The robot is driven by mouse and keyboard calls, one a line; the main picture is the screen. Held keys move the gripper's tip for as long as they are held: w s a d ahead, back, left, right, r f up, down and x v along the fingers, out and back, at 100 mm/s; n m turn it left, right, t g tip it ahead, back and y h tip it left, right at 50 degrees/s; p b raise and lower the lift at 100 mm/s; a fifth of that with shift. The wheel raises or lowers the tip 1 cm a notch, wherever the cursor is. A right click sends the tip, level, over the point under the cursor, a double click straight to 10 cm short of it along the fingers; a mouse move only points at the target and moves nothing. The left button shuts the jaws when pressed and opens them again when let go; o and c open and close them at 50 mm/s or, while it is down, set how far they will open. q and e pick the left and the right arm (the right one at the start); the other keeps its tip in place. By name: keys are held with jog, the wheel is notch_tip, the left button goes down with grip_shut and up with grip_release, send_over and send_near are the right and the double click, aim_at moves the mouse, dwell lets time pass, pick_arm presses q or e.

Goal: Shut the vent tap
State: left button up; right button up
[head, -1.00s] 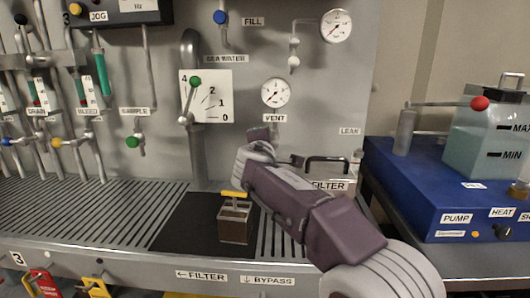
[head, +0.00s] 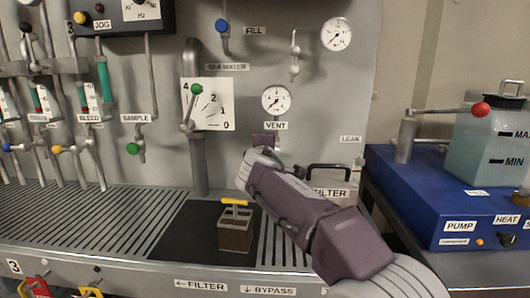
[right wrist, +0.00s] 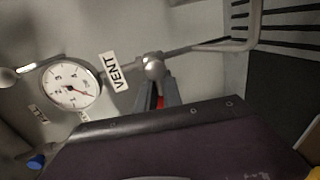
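The white VENT label (head: 275,125) is on the grey panel under a round gauge (head: 276,100). My right gripper (head: 265,141) is just below this label and hides most of the vent tap in the head view. In the right wrist view the vent tap's silver round body (right wrist: 152,66) sits on a thin pipe beside the VENT label (right wrist: 114,72). The grey fingers of my right gripper (right wrist: 159,94) reach up to it, with a strip of red between them. I cannot tell whether they are closed on its handle. My left gripper is not in view.
A black-handled filter (head: 328,170) is close to the right of my right gripper. A brown box with a yellow T-handle (head: 236,228) stands on a black mat (head: 180,240) below. A blue pump unit (head: 425,205) is at right. Several other taps are at left.

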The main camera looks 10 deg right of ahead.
jog(key=shift+o, duration=0.4)
jog(key=shift+s+d+r, duration=0.15)
jog(key=shift+d+r, duration=0.05)
jog(key=v, duration=0.8)
jog(key=shift+s+a, duration=0.3)
jog(key=shift+s, duration=0.05)
